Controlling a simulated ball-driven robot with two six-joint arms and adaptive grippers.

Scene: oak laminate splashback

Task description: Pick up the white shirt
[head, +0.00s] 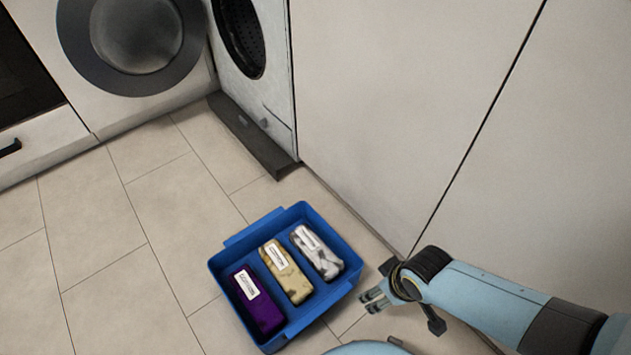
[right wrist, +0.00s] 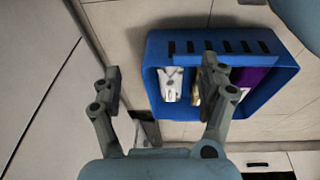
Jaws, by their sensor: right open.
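The white shirt (head: 317,251) appears as a folded white bundle with grey patches and a label. It lies at the right end of a row of folded clothes in a blue bin (head: 258,236) on the floor. My right gripper (head: 372,299) is open and empty, just outside the bin's right side, apart from the shirt. In the right wrist view, the shirt (right wrist: 171,84) shows in the bin between the open fingers (right wrist: 160,72), beyond them. The right finger covers part of the neighbouring clothes. My left gripper is not in view.
A yellowish folded garment (head: 286,271) lies beside the shirt, and a purple one (head: 257,301) at the left. White cabinet fronts (head: 400,110) stand close at the right. Front-loading machines (head: 135,40) stand at the back. Tiled floor left of the bin is clear.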

